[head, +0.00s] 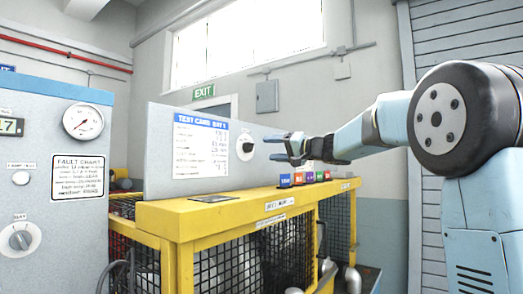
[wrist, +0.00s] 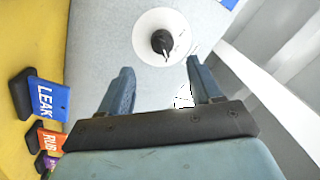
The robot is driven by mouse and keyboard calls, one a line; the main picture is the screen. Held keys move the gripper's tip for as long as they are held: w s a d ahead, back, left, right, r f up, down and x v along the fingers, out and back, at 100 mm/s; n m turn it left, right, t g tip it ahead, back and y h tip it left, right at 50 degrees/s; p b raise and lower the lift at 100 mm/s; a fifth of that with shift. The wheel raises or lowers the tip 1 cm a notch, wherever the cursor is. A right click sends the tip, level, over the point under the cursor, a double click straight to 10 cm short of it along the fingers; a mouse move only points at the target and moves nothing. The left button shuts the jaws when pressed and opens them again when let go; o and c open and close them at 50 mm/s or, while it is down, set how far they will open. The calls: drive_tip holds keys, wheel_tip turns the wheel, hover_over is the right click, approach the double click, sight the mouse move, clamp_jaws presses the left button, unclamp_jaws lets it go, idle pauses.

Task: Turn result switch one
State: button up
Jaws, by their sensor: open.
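A black rotary knob on a round white plate (head: 246,148) is on the grey test-card panel (head: 157,150), right of the card. In the wrist view the knob (wrist: 162,42) is at the top centre, ahead of and between the fingertips. My gripper (head: 273,148) is open and empty, just right of the knob in the head view and apart from it. In the wrist view both fingers of my gripper (wrist: 159,66) are spread with a gap. I cannot read any label naming the switch.
Several coloured tags stand on the yellow bench (head: 160,213) below my gripper, including a blue LEAK tag (wrist: 45,98) and an orange tag (wrist: 48,138). A grey cabinet at left has another knob (head: 20,240) and a gauge (head: 84,121).

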drive_tip(key=v, duration=0.6)
idle(0.4)
drive_tip(key=s+f+g+h, duration=0.4)
drive_tip(key=s+f+h, duration=0.2)
drive_tip(key=s+f, duration=1.05)
drive_tip(key=s+d+f+h, duration=0.4)
drive_tip(key=s+f, duration=0.3)
drive_tip(key=s, duration=0.3)
drive_tip(key=s+d+f+g+h, duration=0.1)
drive_tip(key=s+d+f+h, duration=0.4)
drive_tip(key=s, duration=0.6)
wheel_tip(320, 180, down, 4)
drive_tip(key=shift+s+d+r, duration=0.25)
drive_tip(key=shift+d, duration=0.85)
